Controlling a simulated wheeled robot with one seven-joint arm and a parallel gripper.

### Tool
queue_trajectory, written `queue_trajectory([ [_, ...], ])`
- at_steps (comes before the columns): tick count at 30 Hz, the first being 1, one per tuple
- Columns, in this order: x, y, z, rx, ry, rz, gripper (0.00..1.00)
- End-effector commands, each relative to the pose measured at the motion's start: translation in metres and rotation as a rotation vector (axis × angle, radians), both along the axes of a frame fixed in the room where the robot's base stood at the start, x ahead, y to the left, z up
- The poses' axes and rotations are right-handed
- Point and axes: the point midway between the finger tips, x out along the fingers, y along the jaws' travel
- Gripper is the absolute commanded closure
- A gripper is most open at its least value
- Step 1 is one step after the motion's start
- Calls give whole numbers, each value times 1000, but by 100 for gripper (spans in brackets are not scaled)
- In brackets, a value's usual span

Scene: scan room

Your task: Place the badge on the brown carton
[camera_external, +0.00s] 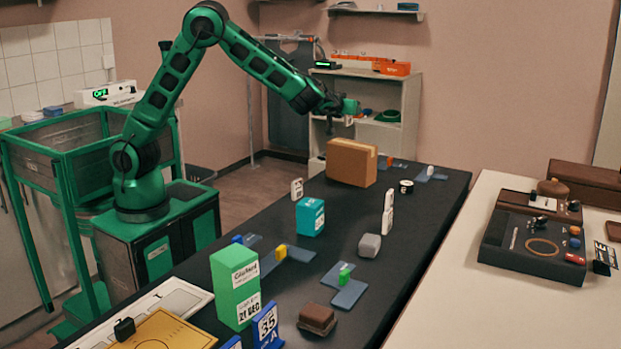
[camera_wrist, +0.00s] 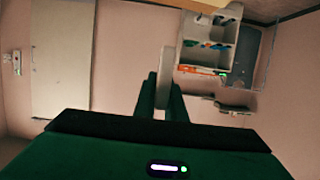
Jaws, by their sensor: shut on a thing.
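The brown carton (camera_external: 350,163) stands on the far part of the dark table in the external view. My gripper (camera_external: 349,108) is in the air above the carton, apart from it. In the wrist view my gripper (camera_wrist: 162,90) is shut on a thin, pale, upright thing, seen edge-on, which I take as the badge (camera_wrist: 164,64). Its face does not show there. In the external view the held badge is too small to make out clearly.
The dark table (camera_external: 240,262) also bears a teal box (camera_external: 310,216), a green box (camera_external: 236,287), white tags (camera_external: 388,212), a grey block (camera_external: 369,245) and a brown block (camera_external: 317,319). A pale shelf unit (camera_external: 404,105) stands behind. A black tray (camera_external: 532,242) is on the right counter.

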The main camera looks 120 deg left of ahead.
Motion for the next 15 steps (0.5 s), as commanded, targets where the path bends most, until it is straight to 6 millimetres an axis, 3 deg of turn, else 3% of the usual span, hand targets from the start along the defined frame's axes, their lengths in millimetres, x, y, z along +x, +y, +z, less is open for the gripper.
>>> queue_trajectory([
  [6,22,-11,-15,0,1,0,100],
  [11,24,-12,-22,0,0,1,100],
  [15,24,-12,-40,-1,3,0,100],
])
